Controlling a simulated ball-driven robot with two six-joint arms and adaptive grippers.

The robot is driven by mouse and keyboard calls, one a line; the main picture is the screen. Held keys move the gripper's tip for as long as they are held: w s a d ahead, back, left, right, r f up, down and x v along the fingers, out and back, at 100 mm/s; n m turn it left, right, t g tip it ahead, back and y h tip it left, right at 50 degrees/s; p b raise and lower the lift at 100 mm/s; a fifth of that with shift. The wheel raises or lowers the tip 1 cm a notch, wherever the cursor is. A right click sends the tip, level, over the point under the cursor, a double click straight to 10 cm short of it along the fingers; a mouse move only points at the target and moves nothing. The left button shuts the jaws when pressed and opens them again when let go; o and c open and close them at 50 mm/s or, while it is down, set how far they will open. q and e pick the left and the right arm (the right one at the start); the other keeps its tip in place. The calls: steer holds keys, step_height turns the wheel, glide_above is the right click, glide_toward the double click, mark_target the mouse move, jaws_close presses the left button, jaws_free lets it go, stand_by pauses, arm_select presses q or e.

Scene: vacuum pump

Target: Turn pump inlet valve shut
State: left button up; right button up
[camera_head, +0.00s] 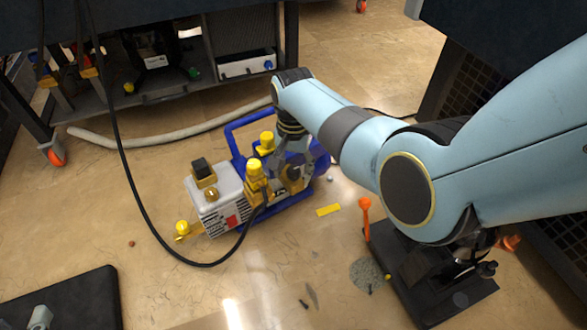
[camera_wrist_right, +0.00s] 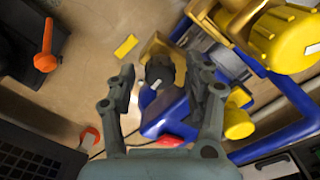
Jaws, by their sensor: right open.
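The vacuum pump (camera_head: 227,193) is a white and dark body with yellow-capped brass fittings, on a blue frame (camera_head: 232,130) on the floor. My right gripper (camera_head: 291,172) reaches down at the pump's right end, pointing at a brass fitting. In the right wrist view, the open fingers of my right gripper (camera_wrist_right: 163,88) stand on either side of a black knob (camera_wrist_right: 160,70) with a white mark, on a brass valve body (camera_wrist_right: 153,47). I cannot tell whether the fingers touch the knob. A large yellow cap (camera_wrist_right: 285,38) is at the upper right. My left gripper is not in view.
A black hose (camera_head: 134,185) loops down to the pump. A yellow strip (camera_head: 328,210) and an orange-headed tool (camera_head: 365,207) are to its right. A dark mat (camera_head: 75,305) lies at the lower left. A bench (camera_head: 200,90) stands behind. Floor in front is mostly clear.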

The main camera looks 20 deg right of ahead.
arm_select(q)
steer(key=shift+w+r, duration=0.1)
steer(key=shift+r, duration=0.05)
arm_select(e)
jaws_close()
stand_by(0.4)
